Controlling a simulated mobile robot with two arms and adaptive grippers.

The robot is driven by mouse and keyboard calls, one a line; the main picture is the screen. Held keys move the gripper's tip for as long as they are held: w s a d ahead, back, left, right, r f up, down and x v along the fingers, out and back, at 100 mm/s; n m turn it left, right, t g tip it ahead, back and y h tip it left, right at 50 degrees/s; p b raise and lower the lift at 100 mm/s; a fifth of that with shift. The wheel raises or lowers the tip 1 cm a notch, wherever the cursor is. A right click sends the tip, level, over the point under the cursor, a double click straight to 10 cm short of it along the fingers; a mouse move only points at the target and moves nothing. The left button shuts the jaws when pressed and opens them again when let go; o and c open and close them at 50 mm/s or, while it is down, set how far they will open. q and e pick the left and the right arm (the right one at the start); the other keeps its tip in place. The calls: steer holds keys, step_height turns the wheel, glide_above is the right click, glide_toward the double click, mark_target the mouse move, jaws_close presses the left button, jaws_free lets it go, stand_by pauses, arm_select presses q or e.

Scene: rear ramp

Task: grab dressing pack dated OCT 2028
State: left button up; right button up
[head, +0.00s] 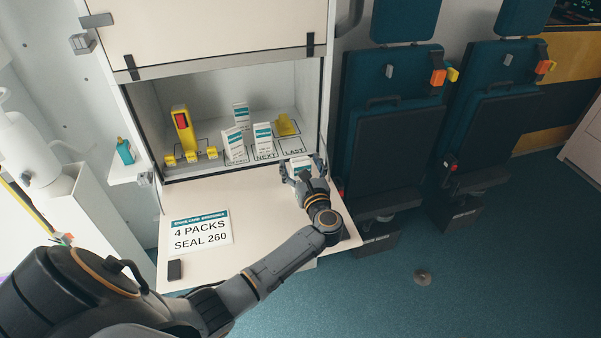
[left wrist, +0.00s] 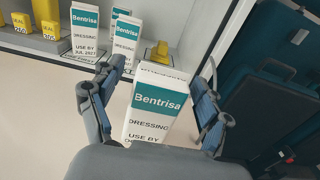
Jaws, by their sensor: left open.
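My left gripper (head: 303,169) is open over the fold-down flap, its fingers on both sides of a white and teal Bentrisa dressing pack (left wrist: 158,103). A further pack (head: 241,115) stands at the back. My right gripper is not in view.
The cabinet floor has printed slots, with NEXT and LAST readable. A yellow device (head: 184,132), small yellow seals (head: 190,156) and a yellow piece (head: 287,126) stand there. A card (head: 201,232) reading "4 PACKS SEAL 260" lies on the flap (head: 262,205). Folded seats (head: 388,130) stand at right.

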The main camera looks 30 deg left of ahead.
arm_select(q)
steer(key=c, duration=1.3)
steer(key=shift+r, duration=0.1)
